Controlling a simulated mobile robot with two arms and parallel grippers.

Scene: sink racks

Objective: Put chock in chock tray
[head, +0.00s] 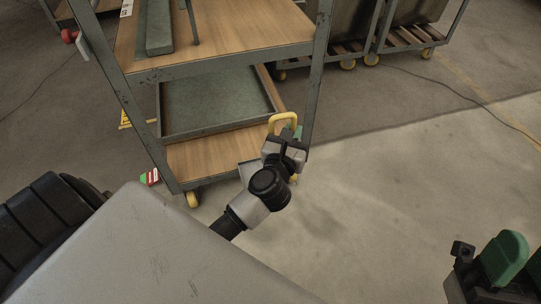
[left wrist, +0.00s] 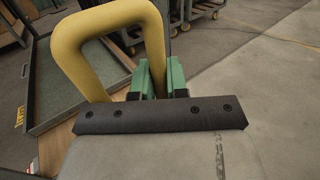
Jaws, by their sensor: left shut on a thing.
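The chock shows as a thick yellow loop (head: 283,121); it fills the upper left of the left wrist view (left wrist: 88,45). My left gripper (head: 295,132) is shut on the chock, its green fingers (left wrist: 160,76) at the loop's right leg. The rest of the chock is hidden. The chock tray (head: 215,101), a shallow dark-rimmed tray with a green-grey floor, lies on the cart's lower shelf. The held loop is near the tray's front right corner, outside its rim in the head view. My right gripper (head: 505,258) is at the lower right, partly cut off; its opening is unclear.
The cart has a wooden upper shelf (head: 235,45) above the tray and a grey post (head: 318,75) close to my left gripper. Wood of the lower shelf (head: 205,158) is bare in front of the tray. Other wheeled carts (head: 405,38) stand behind.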

